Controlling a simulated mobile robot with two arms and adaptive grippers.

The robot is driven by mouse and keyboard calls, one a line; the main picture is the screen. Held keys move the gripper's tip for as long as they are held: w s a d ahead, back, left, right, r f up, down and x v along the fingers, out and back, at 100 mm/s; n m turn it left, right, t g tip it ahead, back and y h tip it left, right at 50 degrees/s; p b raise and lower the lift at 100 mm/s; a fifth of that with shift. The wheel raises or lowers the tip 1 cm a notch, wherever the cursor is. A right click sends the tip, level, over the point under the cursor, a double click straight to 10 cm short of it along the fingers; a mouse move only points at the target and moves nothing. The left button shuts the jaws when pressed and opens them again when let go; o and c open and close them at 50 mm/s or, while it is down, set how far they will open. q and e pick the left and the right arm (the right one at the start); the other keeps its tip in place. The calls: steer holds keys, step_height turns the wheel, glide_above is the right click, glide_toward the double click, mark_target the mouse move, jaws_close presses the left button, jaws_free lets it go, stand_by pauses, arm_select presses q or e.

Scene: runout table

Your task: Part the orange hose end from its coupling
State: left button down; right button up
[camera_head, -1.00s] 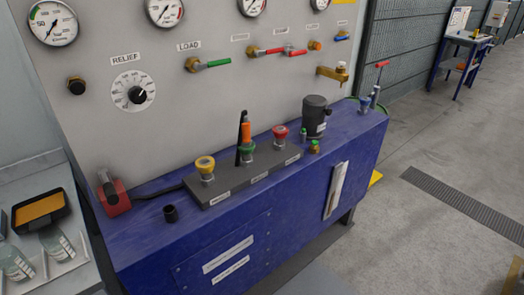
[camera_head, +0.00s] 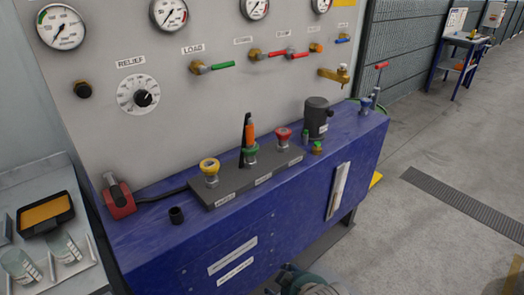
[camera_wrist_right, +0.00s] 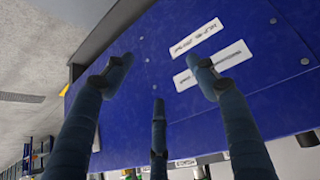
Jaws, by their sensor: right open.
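The orange hose end (camera_head: 250,131) stands upright in the green-collared coupling (camera_head: 250,154), the middle one on a dark block (camera_head: 231,184) on the blue bench. A black hose or handle piece shows right beside it. My right gripper (camera_wrist_right: 160,82) is open and empty in the wrist view, its fingers spread in front of the bench's blue front panel. In the head view only part of my right arm's end shows at the bottom edge, well below and in front of the coupling. My left gripper is not in view.
A yellow-collared coupling (camera_head: 209,171) and a red-collared coupling (camera_head: 283,137) flank the green one. A black cylinder (camera_head: 317,119) stands to the right. The gauge panel (camera_head: 160,60) rises behind.

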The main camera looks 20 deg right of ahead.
steer(key=w+d+r+t, duration=0.1)
steer(key=w+r+t, duration=0.5)
steer(key=w+r, duration=0.9)
steer(key=m+t+h, duration=0.1)
steer(key=m+t, duration=0.1)
steer(key=t, duration=0.2)
glide_toward(253, 133)
steer(key=w, duration=0.8)
steer(key=w+p, duration=0.1)
steer(key=w, duration=0.2)
steer(key=shift+w+d+f, duration=0.2)
steer(key=shift+f, duration=0.1)
steer(key=shift+c, duration=0.5)
jaws_close()
steer(key=shift+r, duration=0.15)
steer(key=shift+r+p, duration=3)
steer(key=shift+p, duration=0.1)
